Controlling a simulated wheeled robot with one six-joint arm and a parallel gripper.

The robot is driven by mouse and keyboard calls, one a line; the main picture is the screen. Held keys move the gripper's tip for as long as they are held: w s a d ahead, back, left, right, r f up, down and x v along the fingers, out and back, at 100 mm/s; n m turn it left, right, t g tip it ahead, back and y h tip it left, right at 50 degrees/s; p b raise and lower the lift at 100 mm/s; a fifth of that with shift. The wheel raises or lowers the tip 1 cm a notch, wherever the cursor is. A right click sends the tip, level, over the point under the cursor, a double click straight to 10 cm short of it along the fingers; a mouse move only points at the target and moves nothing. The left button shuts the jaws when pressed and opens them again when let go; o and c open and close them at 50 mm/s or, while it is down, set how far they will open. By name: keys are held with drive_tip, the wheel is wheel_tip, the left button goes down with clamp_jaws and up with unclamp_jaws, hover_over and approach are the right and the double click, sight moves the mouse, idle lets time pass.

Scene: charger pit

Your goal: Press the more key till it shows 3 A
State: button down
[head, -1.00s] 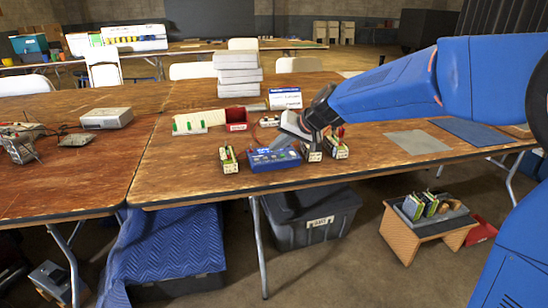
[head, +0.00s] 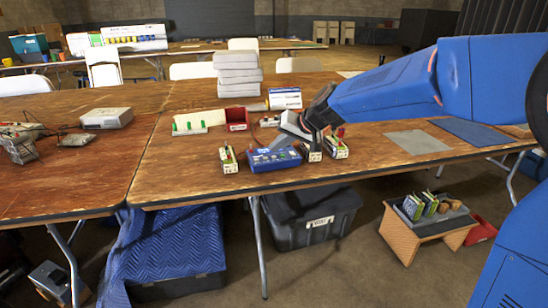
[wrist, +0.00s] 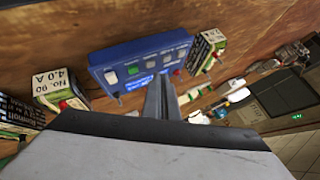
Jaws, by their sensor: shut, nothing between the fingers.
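The blue charger (head: 272,158) lies near the table's front edge. The wrist view shows its top face (wrist: 128,54) with a row of keys: a white key (wrist: 111,78), a green key (wrist: 133,70) and greyer ones to the right. A small lit blue strip sits by the keys; its reading is too small to tell. My gripper (head: 300,140) is shut and empty, reaching down at the charger's right end. In the wrist view its fingers (wrist: 161,92) point at the charger's right half and hide part of it. Contact with a key cannot be told.
A battery pack (head: 228,159) stands left of the charger, and two packs (head: 313,151) (head: 337,148) stand right of it, close to my gripper. Behind are a red bin (head: 237,117), a white strip with green pieces (head: 189,127) and stacked white boxes (head: 237,75).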

drive_tip(key=shift+f, duration=0.8)
idle(1.0)
drive_tip(key=shift+r, duration=0.8)
drive_tip(key=shift+r, duration=2.5)
